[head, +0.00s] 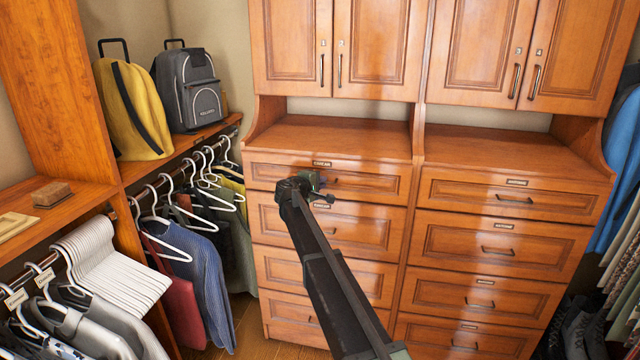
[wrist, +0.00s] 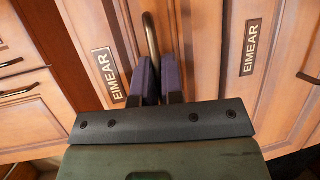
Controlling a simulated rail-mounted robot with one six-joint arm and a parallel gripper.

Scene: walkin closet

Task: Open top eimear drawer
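The top eimear drawer (head: 270,172) is the uppermost drawer of the left column, with a small label (head: 322,163) above its panel. Its front looks flush with the cabinet. My gripper (head: 325,187) is at the middle of this drawer front and hides much of its handle. In the wrist view, the dark metal handle (wrist: 151,35) runs between the two dark purple fingers (wrist: 158,82). The fingers are close together, with the handle in the narrow gap, and look shut on it. EIMEAR labels (wrist: 108,75) show on both sides of the fingers.
More closed drawers (head: 495,250) lie below and to the right. Cabinet doors (head: 370,45) hang above a bare counter (head: 335,138). Hanging clothes (head: 200,265), a yellow bag (head: 135,110) and a grey backpack (head: 190,90) are at left.

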